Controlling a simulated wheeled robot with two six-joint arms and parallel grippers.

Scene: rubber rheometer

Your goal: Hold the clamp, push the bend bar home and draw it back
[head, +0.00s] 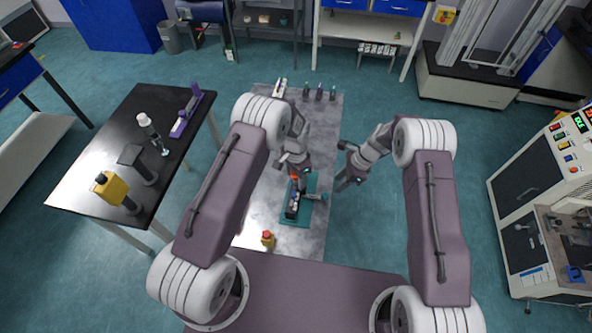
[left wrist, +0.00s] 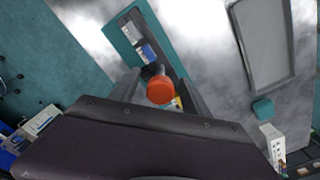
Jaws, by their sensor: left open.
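A small fixture on a teal base (head: 311,184) lies on the grey bench top, under my left gripper. It carries an orange-red knob (left wrist: 160,90), which seems to belong to the clamp. My left gripper (head: 294,170) is above the fixture with its fingers open, one on each side of the knob in the left wrist view; I cannot tell whether they touch it. A short grey bar sticks out at the fixture's right side; I cannot make out whether it is the bend bar. My right gripper (head: 345,182) is beside the bench's right edge, apart from the fixture; its fingers are unclear.
The grey bench top (head: 330,120) is mostly bare, with several small bottles at its far end. A yellow block with a red button (head: 267,239) stands at the near end. A dark table (head: 90,180) with instruments is on the left. A large white machine (head: 530,180) stands right.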

